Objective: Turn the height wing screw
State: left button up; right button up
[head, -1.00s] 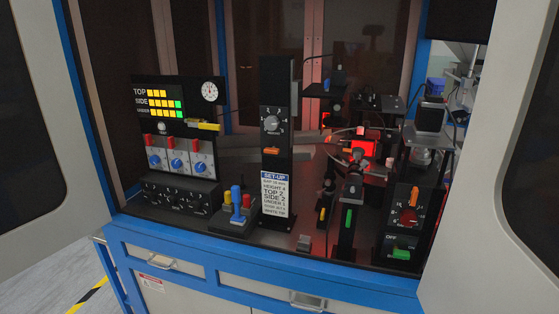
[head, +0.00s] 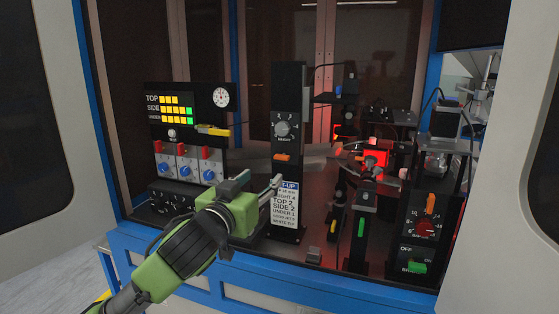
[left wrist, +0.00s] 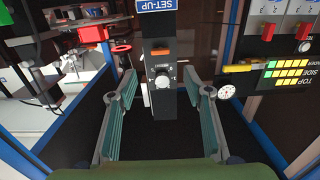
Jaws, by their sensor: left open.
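A black upright column (head: 289,82) stands in the middle of the cabinet. In the left wrist view, upside down, the knob (left wrist: 162,79) and orange piece (left wrist: 160,52) lie between the fingers. My left gripper (head: 258,182) is open and empty, in front of the column's lower part, below the knob in the head view. Its open fingers also show in the left wrist view (left wrist: 161,90). My right gripper is out of view.
A SET-UP card (head: 285,208) is on the column's lower front, partly covered by my gripper. Left is a panel with bar lights (head: 174,108) and blue knobs (head: 186,170). Right are a red-lit mechanism (head: 375,158) and a black switch box (head: 425,240). White doors flank the opening.

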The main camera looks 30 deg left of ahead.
aim_at(280, 157)
pick_arm(q)
jog(key=p+x, duration=0.1)
jog(key=x, duration=0.3)
jog(key=p+x, duration=0.1)
jog(key=x, duration=0.3)
jog(key=r+p+x, duration=0.1)
jog(key=x, duration=0.3)
jog(key=shift+w+r+p, duration=0.1)
jog(key=shift+w+p, duration=0.1)
jog(key=shift+p, duration=0.1)
jog(key=shift+w+a, duration=0.1)
jog(key=shift+w, duration=0.55)
jog(key=shift+c, duration=0.4)
jog(key=c, duration=1)
